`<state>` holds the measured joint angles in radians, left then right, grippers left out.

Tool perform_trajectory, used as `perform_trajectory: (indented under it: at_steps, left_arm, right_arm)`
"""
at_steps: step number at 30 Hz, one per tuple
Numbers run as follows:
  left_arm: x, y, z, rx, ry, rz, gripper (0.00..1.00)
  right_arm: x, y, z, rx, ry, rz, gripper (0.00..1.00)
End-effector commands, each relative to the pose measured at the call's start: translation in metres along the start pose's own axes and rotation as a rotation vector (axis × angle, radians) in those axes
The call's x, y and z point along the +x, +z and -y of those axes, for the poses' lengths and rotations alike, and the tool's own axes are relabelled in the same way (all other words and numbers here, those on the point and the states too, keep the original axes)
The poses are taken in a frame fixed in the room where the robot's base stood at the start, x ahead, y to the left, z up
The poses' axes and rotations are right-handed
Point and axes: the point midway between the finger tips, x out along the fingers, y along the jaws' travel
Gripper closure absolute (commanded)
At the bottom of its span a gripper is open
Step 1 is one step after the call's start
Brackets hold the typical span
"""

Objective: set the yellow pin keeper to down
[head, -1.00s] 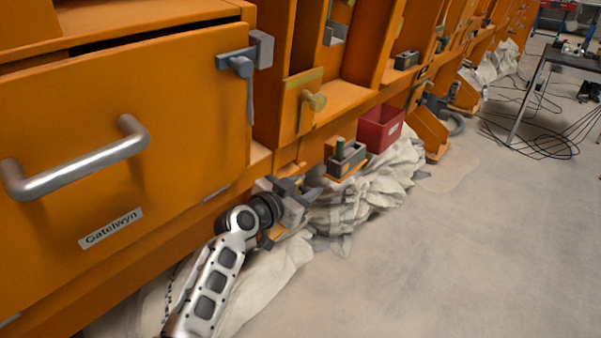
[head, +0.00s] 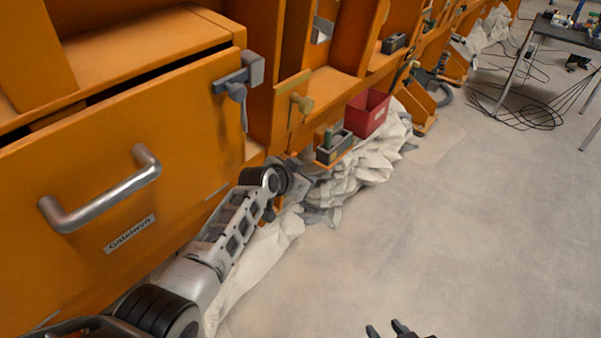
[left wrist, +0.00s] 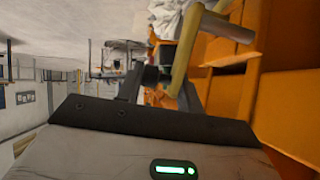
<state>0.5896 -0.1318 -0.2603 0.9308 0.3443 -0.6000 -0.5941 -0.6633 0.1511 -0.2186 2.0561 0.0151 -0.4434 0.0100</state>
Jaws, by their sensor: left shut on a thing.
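In the left wrist view a dull yellow bar of the yellow pin keeper (left wrist: 184,55) stands close ahead, with a cross piece sticking out towards the orange furniture. Its lower end is between the dark jaws of my left gripper (left wrist: 160,88), which is shut on it. In the head view my left gripper (head: 302,176) is low beside the orange front, and its grip is hidden. My right gripper (head: 388,330) is partly in view at the bottom edge, fingers apart, empty.
A drawer with a metal handle (head: 105,190) and a grey latch (head: 238,82) is at the left. A small grey tray (head: 334,148) and a red bin (head: 367,113) stand beyond my left gripper. Pale crumpled cloth (head: 355,172) lies below.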

Motion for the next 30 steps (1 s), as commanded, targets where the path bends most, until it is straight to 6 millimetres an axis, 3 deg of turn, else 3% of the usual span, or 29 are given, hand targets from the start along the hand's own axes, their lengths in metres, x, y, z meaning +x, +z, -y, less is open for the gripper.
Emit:
perform_trajectory:
  at_steps: [1,6,7,8,23,30]
  left_arm:
    - [0.003,0.005,-0.013,-0.004,0.024,0.013,1.0]
    - [0.003,0.005,-0.013,-0.004,0.025,0.013,1.0]
    - [0.003,0.005,-0.013,-0.004,0.024,0.012,0.55]
    - [0.003,0.005,-0.013,-0.004,0.024,0.012,0.51]
    - [0.0,0.002,-0.007,-0.002,0.014,0.005,0.51]
    - [-0.026,-0.001,-0.005,0.0,0.011,0.003,0.51]
  right_arm:
    - [0.0,0.001,0.0,0.0,0.0,0.0,0.64]
    - [0.001,0.001,0.0,0.0,0.001,0.0,0.64]
    - [0.001,0.001,0.0,0.0,0.001,0.0,0.64]
    - [0.001,0.001,0.0,0.0,0.001,-0.001,0.64]
    - [0.0,-0.001,0.0,0.0,0.001,-0.001,0.64]
    - [-0.006,-0.007,0.0,-0.001,0.003,0.0,0.64]
